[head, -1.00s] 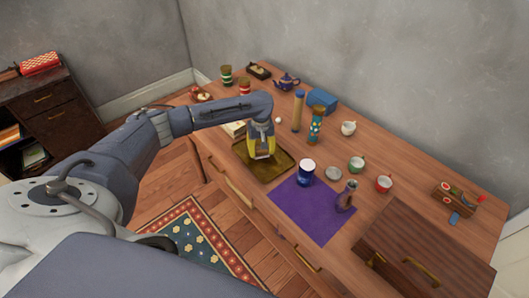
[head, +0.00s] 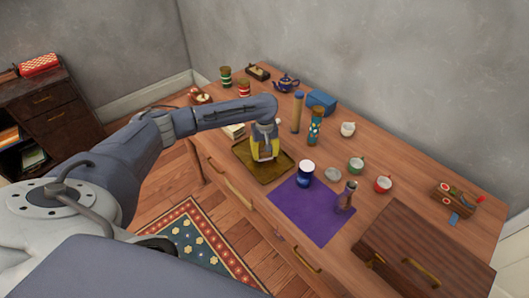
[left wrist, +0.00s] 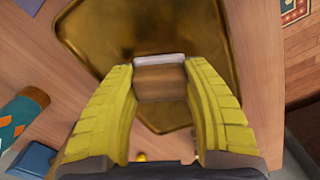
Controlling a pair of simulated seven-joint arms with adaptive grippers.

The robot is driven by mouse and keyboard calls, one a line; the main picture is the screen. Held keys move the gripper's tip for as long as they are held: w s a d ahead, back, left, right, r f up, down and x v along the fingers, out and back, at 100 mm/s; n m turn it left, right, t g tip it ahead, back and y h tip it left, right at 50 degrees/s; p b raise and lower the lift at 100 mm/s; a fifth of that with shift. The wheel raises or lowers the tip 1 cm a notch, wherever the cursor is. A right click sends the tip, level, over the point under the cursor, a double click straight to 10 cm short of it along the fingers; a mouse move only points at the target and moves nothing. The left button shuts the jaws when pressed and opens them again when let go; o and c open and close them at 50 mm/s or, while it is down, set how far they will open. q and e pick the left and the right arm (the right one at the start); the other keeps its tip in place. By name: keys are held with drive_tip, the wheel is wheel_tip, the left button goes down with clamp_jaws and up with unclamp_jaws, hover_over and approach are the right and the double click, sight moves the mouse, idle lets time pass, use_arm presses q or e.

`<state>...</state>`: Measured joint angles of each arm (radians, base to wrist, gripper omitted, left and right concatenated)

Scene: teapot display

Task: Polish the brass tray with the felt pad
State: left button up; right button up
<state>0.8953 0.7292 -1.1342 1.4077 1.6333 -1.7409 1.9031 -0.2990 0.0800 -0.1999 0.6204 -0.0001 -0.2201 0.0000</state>
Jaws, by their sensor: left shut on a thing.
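The brass tray (head: 262,174) lies flat near the table's front left, and its dull gold surface fills much of the left wrist view (left wrist: 150,25). My left gripper (head: 265,156) points down over the tray. In the left wrist view its yellow fingers (left wrist: 160,72) are shut on the felt pad (left wrist: 160,82), a brown block with a pale layer along its far edge. The pad is over the tray; I cannot tell for sure whether it touches the surface. In the head view the fingers mostly hide the pad. My right gripper is not in view.
A purple cloth (head: 300,215) lies right of the tray, with a blue mug (head: 305,174) and a small vase (head: 346,196) on it. A patterned cylinder (head: 315,127) and a tan cylinder (head: 297,112) stand behind.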

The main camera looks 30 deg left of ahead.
use_arm(q)
drive_tip(key=shift+w+a, duration=0.3)
drive_tip(key=shift+a, duration=0.45)
drive_tip(key=shift+w+a, duration=0.25)
drive_tip(key=shift+a, duration=0.45)
drive_tip(key=shift+w+a+r, duration=0.1)
drive_tip(key=shift+r, duration=0.05)
wheel_tip(320, 180, up, 8)
